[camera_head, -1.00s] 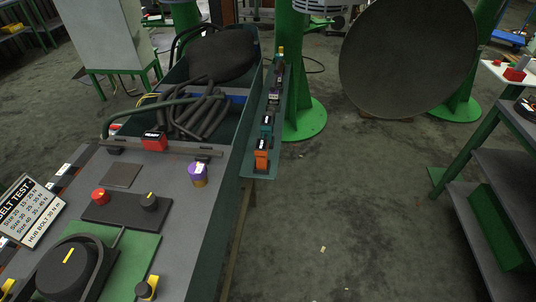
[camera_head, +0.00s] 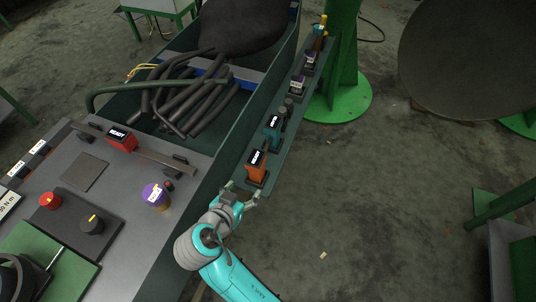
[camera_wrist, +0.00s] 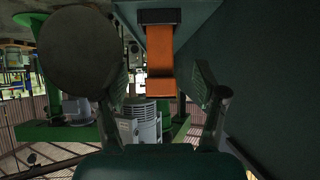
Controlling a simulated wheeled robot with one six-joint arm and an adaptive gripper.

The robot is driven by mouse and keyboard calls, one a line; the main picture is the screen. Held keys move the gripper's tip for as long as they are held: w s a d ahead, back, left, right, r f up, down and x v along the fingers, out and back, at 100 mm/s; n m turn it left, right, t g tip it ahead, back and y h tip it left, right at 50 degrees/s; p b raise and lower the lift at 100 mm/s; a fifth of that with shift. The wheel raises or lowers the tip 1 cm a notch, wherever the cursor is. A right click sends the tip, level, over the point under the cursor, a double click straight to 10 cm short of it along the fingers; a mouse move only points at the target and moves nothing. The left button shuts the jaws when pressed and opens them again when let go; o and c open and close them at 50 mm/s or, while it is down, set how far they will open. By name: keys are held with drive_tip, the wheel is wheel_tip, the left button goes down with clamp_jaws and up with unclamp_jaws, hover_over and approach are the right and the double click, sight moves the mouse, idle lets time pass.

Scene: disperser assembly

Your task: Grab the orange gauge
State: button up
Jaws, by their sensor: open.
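The orange gauge (camera_head: 256,165) has a dark display reading READY. It stands at the near end of a narrow green shelf (camera_head: 262,201) on the side of the bench. My gripper (camera_head: 243,192) is open and empty, just on the near side of the gauge and lower in the picture. In the wrist view the orange gauge (camera_wrist: 160,62) shows at top centre, between and beyond the open fingers of my gripper (camera_wrist: 165,95). I see no contact between the fingers and the gauge.
A teal gauge (camera_head: 272,130) stands just behind the orange one, with more tools farther along the shelf. The bench (camera_head: 130,215) holds a red READY block (camera_head: 121,139) and a purple knob (camera_head: 155,194). A green pillar (camera_head: 340,75) stands beyond.

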sight(254, 174)
drive_tip(key=x, duration=0.5)
drive_tip(key=shift+w+r, duration=0.2)
drive_tip(key=shift+w, duration=0.4)
drive_tip(key=shift+d+r+x, duration=0.15)
drive_tip(key=shift+x, duration=1.15)
drive_tip(key=shift+d+r+x, duration=0.15)
drive_tip(key=shift+x, duration=1.15)
drive_tip(key=shift+w, duration=0.1)
clamp_jaws()
